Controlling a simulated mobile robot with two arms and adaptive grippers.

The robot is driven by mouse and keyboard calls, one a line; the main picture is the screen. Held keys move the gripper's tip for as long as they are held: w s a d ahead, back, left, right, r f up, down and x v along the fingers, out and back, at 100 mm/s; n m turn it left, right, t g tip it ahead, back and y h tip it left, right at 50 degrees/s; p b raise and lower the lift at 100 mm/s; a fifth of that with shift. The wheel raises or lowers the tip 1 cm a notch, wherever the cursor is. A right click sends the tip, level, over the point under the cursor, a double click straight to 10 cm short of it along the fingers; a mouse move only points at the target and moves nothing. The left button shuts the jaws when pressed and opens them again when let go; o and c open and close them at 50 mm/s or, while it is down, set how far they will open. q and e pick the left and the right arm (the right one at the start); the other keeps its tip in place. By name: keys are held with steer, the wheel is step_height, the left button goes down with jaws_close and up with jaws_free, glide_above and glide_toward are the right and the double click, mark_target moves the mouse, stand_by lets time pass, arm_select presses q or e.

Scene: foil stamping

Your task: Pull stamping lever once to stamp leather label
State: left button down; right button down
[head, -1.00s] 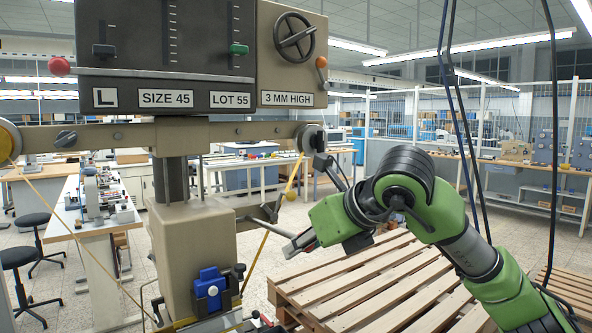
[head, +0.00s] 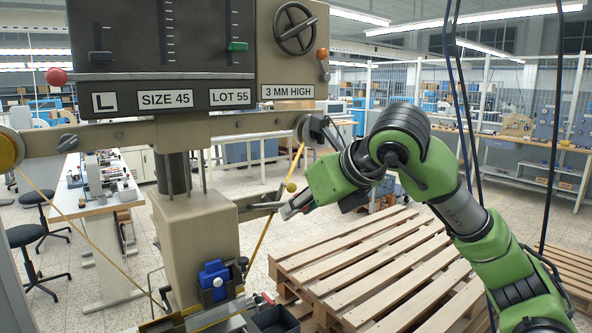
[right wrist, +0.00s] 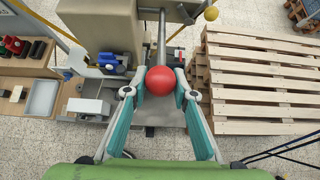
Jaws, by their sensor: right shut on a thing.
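The stamping press (head: 195,240) stands left of centre in the head view, with a beige body and a dark panel. Its lever (right wrist: 161,42) is a metal rod ending in a red ball knob (right wrist: 159,80), seen in the right wrist view. My right gripper (right wrist: 159,88) has its two teal-padded fingers shut on the red knob from both sides. In the head view the right gripper (head: 287,211) is at the press's right side, where the knob is hidden by the fingers. I cannot make out the leather label. My left gripper is not in view.
A wooden pallet (head: 365,262) lies on the floor right of the press. A dark bin (head: 275,320) sits at the press's foot. A yellow ball (head: 291,187) on a strut is close above my right gripper. Stools and a workbench (head: 95,207) stand at left.

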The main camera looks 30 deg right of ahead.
steer(key=r+p, duration=0.1)
steer(key=w+r+p, duration=0.1)
steer(key=r, duration=0.1)
steer(key=shift+r+p, duration=0.25)
steer(key=shift+p, duration=0.1)
steer(key=r+p, duration=0.1)
steer(key=w+r+p, duration=0.1)
steer(key=r+p, duration=0.1)
steer(key=shift+w+r, duration=0.1)
steer(key=shift+w, duration=0.2)
steer(key=shift+r, duration=0.1)
steer(key=c, duration=1.6)
jaws_free()
steer(key=shift+s, duration=0.2)
steer(key=shift+f, duration=0.2)
steer(key=v, duration=1.2)
steer(key=shift+s, duration=0.1)
